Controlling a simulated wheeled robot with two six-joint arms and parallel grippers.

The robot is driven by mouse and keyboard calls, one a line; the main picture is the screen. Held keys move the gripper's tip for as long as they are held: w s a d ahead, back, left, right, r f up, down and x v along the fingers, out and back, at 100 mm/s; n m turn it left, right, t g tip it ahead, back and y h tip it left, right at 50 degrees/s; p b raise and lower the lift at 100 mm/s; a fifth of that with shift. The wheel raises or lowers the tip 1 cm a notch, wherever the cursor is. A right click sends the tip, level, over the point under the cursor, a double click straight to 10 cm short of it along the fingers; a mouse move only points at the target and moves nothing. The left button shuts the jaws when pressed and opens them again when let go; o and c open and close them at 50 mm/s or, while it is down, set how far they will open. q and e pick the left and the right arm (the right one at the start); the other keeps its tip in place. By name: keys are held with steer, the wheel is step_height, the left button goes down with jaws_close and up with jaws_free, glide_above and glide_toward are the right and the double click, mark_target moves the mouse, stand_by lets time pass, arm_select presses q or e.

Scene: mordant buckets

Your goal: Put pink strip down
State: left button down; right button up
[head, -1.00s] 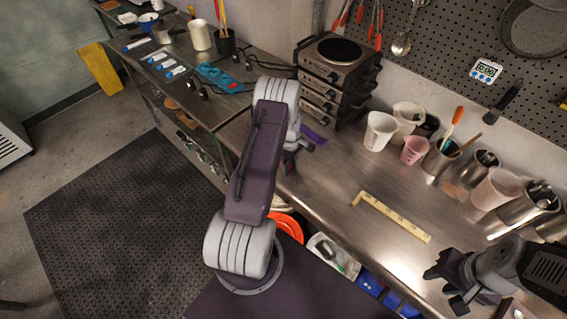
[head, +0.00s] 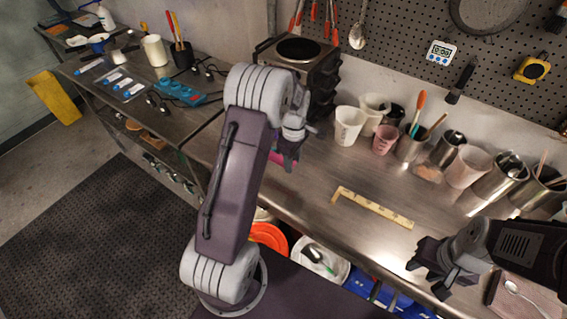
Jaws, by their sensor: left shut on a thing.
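My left gripper (head: 284,162) hangs over the left part of the steel bench, below the hot plate, and is shut. A small bit of the pink strip (head: 277,161) shows at its fingertips; my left arm and gripper hide most of it. I cannot tell whether the strip touches the bench. My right gripper (head: 425,274) is at the bench's front edge on the right, its fingers apart and nothing between them.
A stack of hot plates (head: 297,50) stands behind my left gripper. White cups (head: 348,125), a pink cup (head: 384,139) and steel beakers (head: 447,148) line the back. A yellow ruler (head: 373,207) lies on the bench. The steel around the ruler is clear.

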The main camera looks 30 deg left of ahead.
arm_select(q)
steer(key=shift+w+d, duration=0.2)
steer(key=shift+d, duration=0.05)
steer(key=s+d+m+b, duration=0.2)
steer(key=s+d+m, duration=0.4)
steer(key=m, duration=1.1)
steer(key=shift+s+f+b, duration=0.3)
steer(key=shift+s+f, duration=0.15)
steer(key=shift+s, duration=1.15)
steer(key=shift+d, duration=0.1)
